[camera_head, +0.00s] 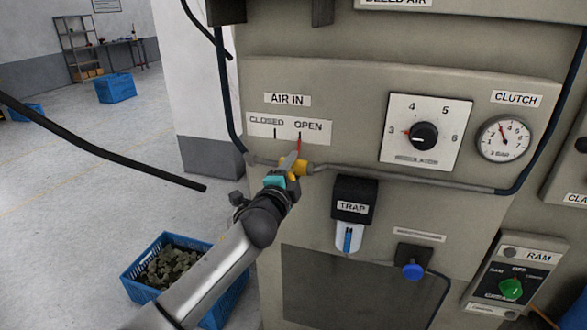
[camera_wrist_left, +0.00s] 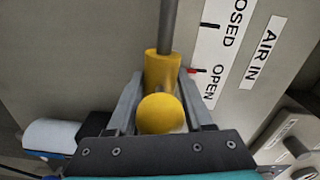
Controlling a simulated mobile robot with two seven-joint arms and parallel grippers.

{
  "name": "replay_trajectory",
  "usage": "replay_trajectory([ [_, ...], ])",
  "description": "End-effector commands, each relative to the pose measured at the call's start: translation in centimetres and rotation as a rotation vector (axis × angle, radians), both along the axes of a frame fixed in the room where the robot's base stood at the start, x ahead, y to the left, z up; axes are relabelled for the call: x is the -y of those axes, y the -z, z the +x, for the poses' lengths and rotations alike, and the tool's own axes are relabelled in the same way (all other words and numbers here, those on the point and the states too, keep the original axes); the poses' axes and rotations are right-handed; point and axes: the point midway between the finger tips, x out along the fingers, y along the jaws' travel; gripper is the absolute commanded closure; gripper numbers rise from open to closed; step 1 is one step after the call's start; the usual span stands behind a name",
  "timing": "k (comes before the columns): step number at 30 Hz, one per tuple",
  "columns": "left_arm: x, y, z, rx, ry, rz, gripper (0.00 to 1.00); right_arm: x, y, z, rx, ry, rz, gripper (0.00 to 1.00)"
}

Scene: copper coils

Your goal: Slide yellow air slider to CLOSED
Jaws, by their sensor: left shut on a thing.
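The yellow air slider (camera_head: 303,168) sits on a grey pipe under the AIR IN label. Its red pointer (camera_head: 299,143) stands at the OPEN mark on the scale plate (camera_head: 262,125); the CLOSED mark is to its left. My left gripper (camera_head: 291,164) is shut on the slider and hides part of it. In the left wrist view, the yellow slider (camera_wrist_left: 163,68) with its round knob lies between the two grey fingers of my left gripper (camera_wrist_left: 160,104). The red pointer is beside the word OPEN there too. My right gripper is not in view.
The pipe (camera_head: 400,181) runs along the panel below a pressure dial (camera_head: 423,136) and the CLUTCH gauge (camera_head: 504,139). The TRAP unit (camera_head: 354,200) hangs just below right of the slider. A blue crate (camera_head: 147,291) of coils stands on the floor at lower left.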

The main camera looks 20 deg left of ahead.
Motion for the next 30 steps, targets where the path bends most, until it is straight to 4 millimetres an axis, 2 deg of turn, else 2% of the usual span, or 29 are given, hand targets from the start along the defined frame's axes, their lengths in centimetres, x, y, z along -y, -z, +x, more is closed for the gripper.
replay_trajectory([
  [5, -0.5, 0.1, 0.0, -0.003, -0.001, -0.002, 1.00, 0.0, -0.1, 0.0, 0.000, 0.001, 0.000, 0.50],
  [12, -5.3, 0.0, 0.2, -0.004, -0.005, -0.001, 1.00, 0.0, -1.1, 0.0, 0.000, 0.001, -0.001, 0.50],
  [15, -6.5, 0.0, 0.2, -0.003, -0.005, -0.004, 1.00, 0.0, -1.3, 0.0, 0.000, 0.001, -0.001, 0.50],
  [25, -7.0, 0.0, 0.3, -0.003, -0.009, -0.008, 1.00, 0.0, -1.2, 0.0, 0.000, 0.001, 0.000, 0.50],
  [26, -7.0, 0.0, 0.3, -0.002, -0.009, -0.008, 0.45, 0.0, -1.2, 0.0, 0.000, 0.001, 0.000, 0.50],
  [30, -6.9, 0.0, 0.3, -0.001, -0.006, -0.005, 0.30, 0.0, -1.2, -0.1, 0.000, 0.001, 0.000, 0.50],
])
